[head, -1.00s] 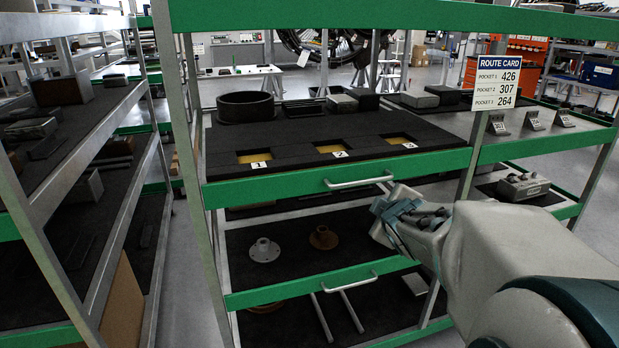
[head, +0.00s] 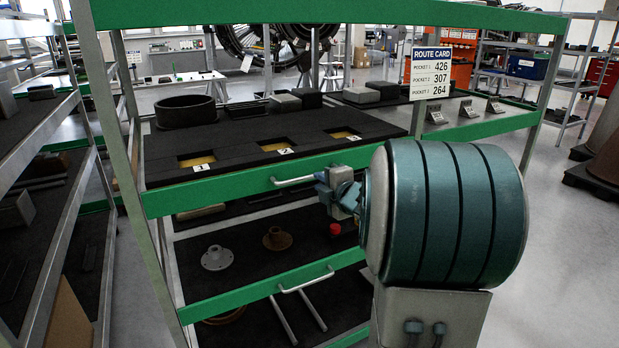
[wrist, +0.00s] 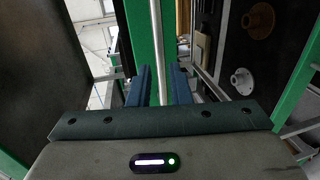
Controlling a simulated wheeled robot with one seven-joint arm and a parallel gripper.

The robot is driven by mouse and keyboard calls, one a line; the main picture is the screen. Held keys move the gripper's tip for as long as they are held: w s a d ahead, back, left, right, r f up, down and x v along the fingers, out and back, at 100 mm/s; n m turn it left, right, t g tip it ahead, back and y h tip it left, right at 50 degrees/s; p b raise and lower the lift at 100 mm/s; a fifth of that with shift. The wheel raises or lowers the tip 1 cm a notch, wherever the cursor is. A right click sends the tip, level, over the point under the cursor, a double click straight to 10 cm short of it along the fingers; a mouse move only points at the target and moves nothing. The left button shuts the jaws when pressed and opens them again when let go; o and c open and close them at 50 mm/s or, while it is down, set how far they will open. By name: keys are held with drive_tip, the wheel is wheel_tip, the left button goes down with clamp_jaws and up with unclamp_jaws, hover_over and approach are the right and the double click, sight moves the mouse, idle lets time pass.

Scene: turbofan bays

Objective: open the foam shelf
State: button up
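The foam shelf (head: 235,140) is the upper shelf, lined with black foam that has three yellow-bottomed pockets marked 1, 2 and 3. Its green front (head: 215,191) carries a silver bar handle (head: 296,181) and looks in line with the rack posts. My gripper (head: 330,188) is at the right end of this handle, partly hidden by my arm. In the wrist view my two blue fingers (wrist: 160,85) are apart, and the handle bar (wrist: 157,45) runs into the gap between them. Contact with the bar cannot be made out.
A lower shelf with its own handle (head: 306,281) holds a grey flanged part (head: 217,258), a brown one (head: 278,238) and a red item (head: 335,229). A route card (head: 430,73) hangs at the right post. Another rack (head: 45,190) stands close on the left; floor is open at right.

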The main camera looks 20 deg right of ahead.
sight(311, 178)
drive_tip(key=w, duration=0.3)
drive_tip(key=w+f, duration=0.1)
drive_tip(key=w, duration=0.2)
drive_tip(key=shift+w+a+f, duration=0.15)
drive_tip(key=shift+w, duration=0.1)
clamp_jaws()
